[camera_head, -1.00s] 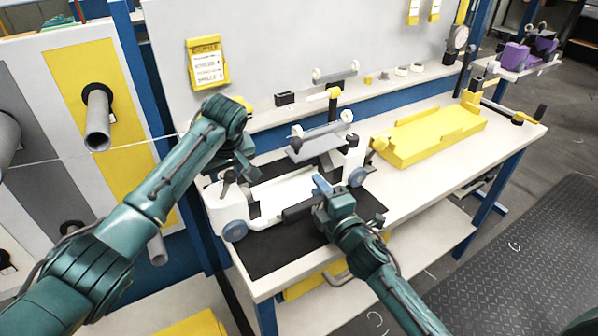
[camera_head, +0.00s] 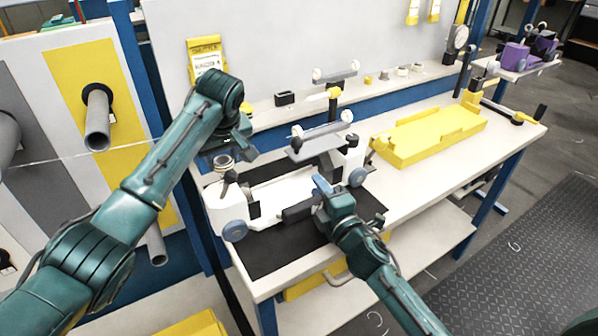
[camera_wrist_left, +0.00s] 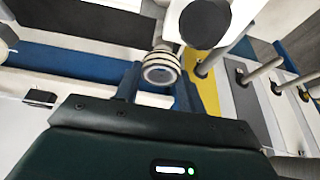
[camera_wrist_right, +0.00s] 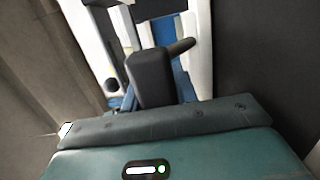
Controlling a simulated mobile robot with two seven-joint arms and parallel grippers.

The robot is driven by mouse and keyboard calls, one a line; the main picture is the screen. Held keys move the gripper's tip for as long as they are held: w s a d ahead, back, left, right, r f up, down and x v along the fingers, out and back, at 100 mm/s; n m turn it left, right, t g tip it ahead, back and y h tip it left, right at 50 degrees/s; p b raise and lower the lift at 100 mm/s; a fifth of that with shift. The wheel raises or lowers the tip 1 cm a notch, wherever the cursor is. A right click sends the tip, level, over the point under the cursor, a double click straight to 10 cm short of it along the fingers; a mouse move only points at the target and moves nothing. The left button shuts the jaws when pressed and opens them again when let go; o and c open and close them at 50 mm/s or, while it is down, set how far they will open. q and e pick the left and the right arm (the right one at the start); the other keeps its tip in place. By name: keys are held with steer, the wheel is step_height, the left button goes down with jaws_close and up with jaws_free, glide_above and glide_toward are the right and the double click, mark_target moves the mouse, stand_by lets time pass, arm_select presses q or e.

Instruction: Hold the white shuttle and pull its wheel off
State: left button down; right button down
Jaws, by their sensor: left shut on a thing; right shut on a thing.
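The white shuttle (camera_head: 285,192) lies on the black mat on the workbench, with a blue-grey wheel (camera_head: 235,230) at its near left corner and another (camera_head: 357,177) at its right end. My left gripper (camera_head: 225,158) is above its left end, shut on a small pale ringed wheel (camera_head: 224,163). This wheel shows between the blue fingers in the left wrist view (camera_wrist_left: 160,72). I cannot tell whether it touches the shuttle's dark knob below. My right gripper (camera_head: 318,195) is shut on the shuttle's dark grey handle block (camera_head: 298,211), also in the right wrist view (camera_wrist_right: 152,75).
A grey plate with pale rollers (camera_head: 322,140) stands behind the shuttle. A yellow tray (camera_head: 430,137) is at the right of the bench. A panel with grey tubes (camera_head: 97,120) stands at the left. The bench front right of the mat is clear.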

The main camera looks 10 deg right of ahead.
arm_select(q)
steer(key=shift+r, duration=0.15)
steer(key=shift+r, duration=2.5)
arm_select(e)
steer(key=c, duration=1)
jaws_free()
steer(key=shift+s, duration=0.1)
